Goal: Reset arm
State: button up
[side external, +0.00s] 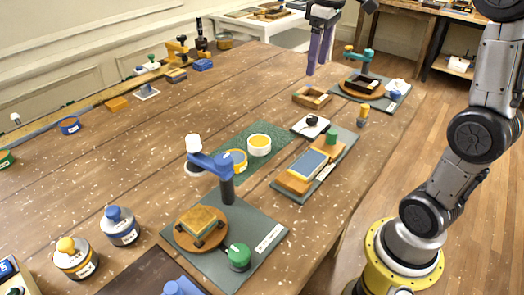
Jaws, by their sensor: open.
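My gripper (319,52) is at the top of the view, high above the far part of the wooden table (130,165). Its two long purple fingers point down with a gap between them. It is open, and nothing shows between the fingers. The upper part of my wrist is cut off by the top edge of the picture. My grey arm comes down the right side to a yellow base beside the table.
A green mat (262,215) near the front holds a round wooden stand (184,238) and a blue-armed post (226,188). A small wooden tray (312,97) lies below my gripper. Several pots and tools stand around; the left middle of the table is mostly bare.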

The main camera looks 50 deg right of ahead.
jog(key=s+a+n+t, duration=0.1)
jog(key=s+a+t, duration=0.2)
jog(key=s+a, duration=0.7)
jog(key=s+a+f+m+t, duration=0.1)
jog(key=s+f+m, duration=0.1)
jog(key=s+f, duration=0.4)
jog(key=shift+s+f, duration=0.35)
jog(key=shift+f, duration=1.2)
